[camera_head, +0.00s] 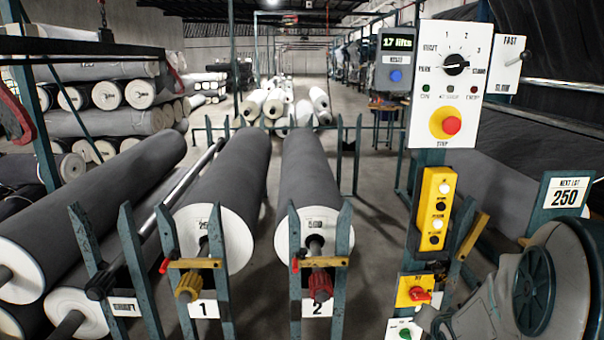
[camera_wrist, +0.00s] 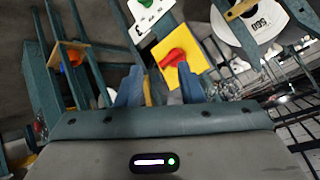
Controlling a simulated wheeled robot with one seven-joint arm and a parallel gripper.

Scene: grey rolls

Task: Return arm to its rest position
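My gripper (camera_wrist: 158,72) shows in the wrist view with its two blue fingers apart and nothing between them. Beyond the fingertips is a yellow plate (camera_wrist: 190,72) with a red rotary handle (camera_wrist: 173,58); I cannot tell whether a finger touches it. In the head view my grey arm (camera_head: 480,310) fills the lower right corner, bent close to the control post. The same red handle (camera_head: 420,294) sits on its yellow plate (camera_head: 404,286) just left of the arm, lying roughly level. My fingertips are not clear in the head view.
Grey rolls (camera_head: 230,180) and (camera_head: 308,170) lie behind teal posts at stations 1 and 2. A control post carries a white panel (camera_head: 425,100) and a yellow button box (camera_head: 437,205). A "NEXT LST 250" sign (camera_head: 566,193) stands at right.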

